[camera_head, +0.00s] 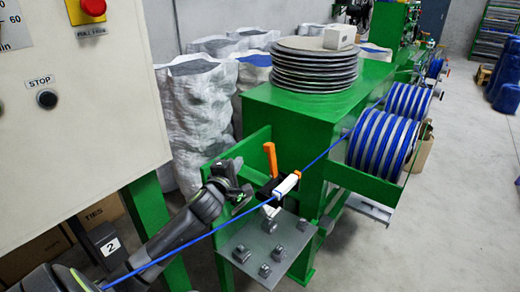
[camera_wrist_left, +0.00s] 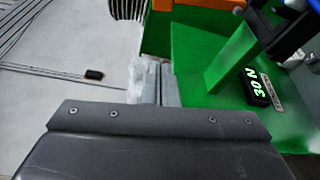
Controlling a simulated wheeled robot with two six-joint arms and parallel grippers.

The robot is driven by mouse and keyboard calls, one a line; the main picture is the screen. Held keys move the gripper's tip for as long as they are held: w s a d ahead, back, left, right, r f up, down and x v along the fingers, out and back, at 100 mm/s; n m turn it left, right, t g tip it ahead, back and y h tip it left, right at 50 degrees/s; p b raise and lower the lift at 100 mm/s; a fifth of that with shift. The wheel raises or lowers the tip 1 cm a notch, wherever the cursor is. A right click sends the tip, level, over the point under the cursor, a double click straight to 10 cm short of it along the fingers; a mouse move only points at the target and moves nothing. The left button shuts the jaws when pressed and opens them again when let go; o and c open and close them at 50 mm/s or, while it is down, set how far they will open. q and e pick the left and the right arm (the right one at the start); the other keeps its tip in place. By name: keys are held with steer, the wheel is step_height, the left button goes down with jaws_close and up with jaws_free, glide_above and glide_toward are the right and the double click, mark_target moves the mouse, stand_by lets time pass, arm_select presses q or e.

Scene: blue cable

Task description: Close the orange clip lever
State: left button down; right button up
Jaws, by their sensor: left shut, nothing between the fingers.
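The orange clip lever (camera_head: 270,158) stands upright above the black and white clip (camera_head: 286,185) in the head view. In the left wrist view an orange part (camera_wrist_left: 212,4), apparently the lever, crosses the top edge. The blue cable (camera_head: 318,160) runs through or along the clip; I cannot tell which. My left gripper (camera_head: 240,192) is shut and empty, just left of the clip and below the lever's top, apparently apart from the lever. Its fingers (camera_wrist_left: 157,82) show closed together in the left wrist view. My right gripper is not in view.
A green machine frame (camera_head: 270,105) carries stacked discs (camera_head: 314,68). A grey bolted plate (camera_head: 250,240) lies below the clip. Blue cable spools (camera_head: 385,140) are to the right. A control box (camera_head: 75,120) stands at left.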

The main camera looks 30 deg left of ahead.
mark_target(271, 161)
arm_select(q)
steer(key=w+d+p, duration=0.1)
steer(key=w+p, duration=0.5)
steer(key=w, duration=0.3)
steer(key=shift+d, duration=0.25)
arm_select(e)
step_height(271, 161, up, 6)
arm_select(q)
steer(key=shift+w, duration=0.1)
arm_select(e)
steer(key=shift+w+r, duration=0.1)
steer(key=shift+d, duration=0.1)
